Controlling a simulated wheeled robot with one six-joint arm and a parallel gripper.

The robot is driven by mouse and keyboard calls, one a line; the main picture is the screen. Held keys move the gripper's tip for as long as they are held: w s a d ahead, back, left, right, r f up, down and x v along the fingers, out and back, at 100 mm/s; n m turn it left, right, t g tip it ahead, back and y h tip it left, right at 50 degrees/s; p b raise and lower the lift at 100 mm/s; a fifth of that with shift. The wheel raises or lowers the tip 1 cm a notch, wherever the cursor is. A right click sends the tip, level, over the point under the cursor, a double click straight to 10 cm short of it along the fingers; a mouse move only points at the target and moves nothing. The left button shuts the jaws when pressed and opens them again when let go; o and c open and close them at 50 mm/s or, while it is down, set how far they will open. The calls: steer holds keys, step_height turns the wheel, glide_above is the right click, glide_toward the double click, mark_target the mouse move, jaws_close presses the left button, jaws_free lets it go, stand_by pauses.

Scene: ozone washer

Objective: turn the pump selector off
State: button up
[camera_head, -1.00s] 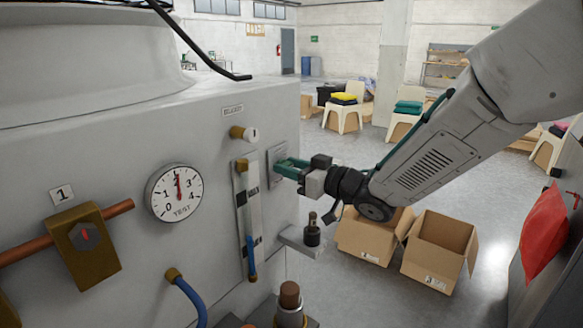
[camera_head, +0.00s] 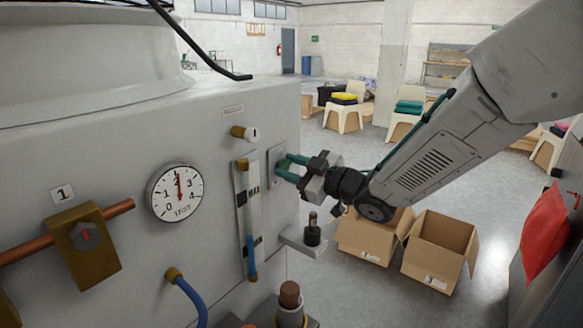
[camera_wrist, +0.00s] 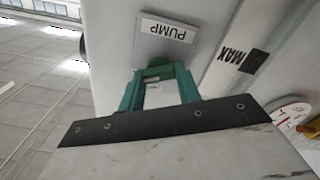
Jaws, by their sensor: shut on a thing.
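The pump selector's light plate (camera_head: 276,163) is on the right part of the washer's front face. In the wrist view the plate (camera_wrist: 160,48) carries a "PUMP" label (camera_wrist: 167,31), seen upside down. My gripper (camera_head: 284,168) has its green fingertips right at this plate. The wrist view shows the fingers (camera_wrist: 158,72) closed in on the selector, just below the label. The selector's knob is mostly hidden by the fingertips, so I cannot read its position.
A sight tube marked MAX (camera_head: 250,215) stands just left of the plate. A yellow-brass fitting (camera_head: 240,132) sticks out above it. A small bracket with a dark bottle (camera_head: 312,233) is below my gripper. Open cardboard boxes (camera_head: 437,250) stand on the floor to the right.

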steer(key=n, duration=0.6)
steer(key=shift+f, duration=0.1)
steer(key=n, duration=0.6)
steer(key=shift+s+f+n, duration=0.1)
steer(key=shift+n, duration=0.2)
stand_by(0.3)
steer(key=o, duration=1)
steer(key=shift+c, duration=0.2)
steer(key=v, duration=0.7)
steer(key=shift+s+d, duration=0.25)
